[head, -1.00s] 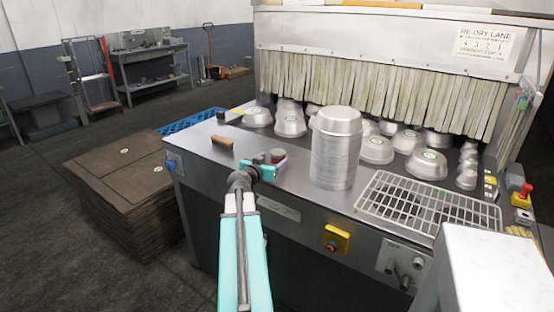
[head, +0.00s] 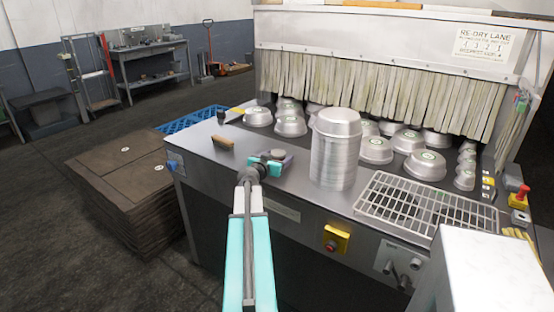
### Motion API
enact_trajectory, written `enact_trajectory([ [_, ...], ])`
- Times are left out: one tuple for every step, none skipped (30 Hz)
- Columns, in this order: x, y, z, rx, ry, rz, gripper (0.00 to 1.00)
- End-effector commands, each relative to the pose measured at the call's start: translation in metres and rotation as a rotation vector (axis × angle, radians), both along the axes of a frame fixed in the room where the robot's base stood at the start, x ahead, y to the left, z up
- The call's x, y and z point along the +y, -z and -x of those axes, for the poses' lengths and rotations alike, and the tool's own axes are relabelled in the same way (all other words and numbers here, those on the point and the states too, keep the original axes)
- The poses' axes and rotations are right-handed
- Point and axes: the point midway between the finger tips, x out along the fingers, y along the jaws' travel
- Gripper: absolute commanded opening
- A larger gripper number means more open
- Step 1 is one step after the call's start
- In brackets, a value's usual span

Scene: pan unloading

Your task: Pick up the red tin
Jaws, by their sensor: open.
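My gripper (head: 266,166), with teal jaws, is low over the near edge of the steel worktop, left of the pan stack. Its jaws are open. A small round tin with a grey top (head: 279,154) stands just beyond the jaws, partly hidden by them. Its side shows only as a dull, dark reddish-purple sliver, so I cannot be sure it is the red tin. I cannot tell whether the jaws touch it or reach around it.
A tall stack of metal pans (head: 335,150) stands close to the right on the worktop (head: 215,172). A wire rack (head: 425,203) lies farther right. A wooden-handled brush (head: 222,143) lies to the left. Several upturned pans (head: 376,150) sit behind, before the strip curtain (head: 370,92).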

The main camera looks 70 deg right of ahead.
Motion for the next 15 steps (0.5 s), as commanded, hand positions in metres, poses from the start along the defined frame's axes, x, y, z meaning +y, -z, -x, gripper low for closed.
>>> enact_trajectory([
  [0.0001,0.0001,0.0001,0.0,0.0,0.0,0.7],
  [0.0001,0.0,0.0001,0.0,0.0,0.0,0.7],
  [0.0002,0.0,0.0002,0.0,0.0,0.0,0.7],
  [0.0002,0.0,0.0002,0.0,0.0,0.0,0.7],
  [0.0002,0.0,0.0002,0.0,0.0,0.0,0.7],
  [0.0002,0.0,0.0001,0.0,0.0,0.0,0.7],
  [0.0002,-0.0001,0.0002,0.0,0.0,0.0,0.7],
  [0.0002,-0.0001,0.0002,0.0,0.0,0.0,0.7],
  [0.0002,-0.0001,0.0002,0.0,0.0,0.0,0.7],
  [0.0002,-0.0001,0.0002,0.0,0.0,0.0,0.7],
  [0.0002,-0.0001,0.0001,0.0,0.0,0.0,0.7],
  [0.0003,-0.0002,0.0002,0.0,0.0,0.0,0.68],
  [0.0003,-0.0002,0.0002,0.0,0.0,0.0,0.63],
  [0.0003,-0.0002,0.0002,0.0,0.0,0.0,0.58],
  [0.0003,-0.0003,0.0002,0.0,0.0,0.0,0.52],
])
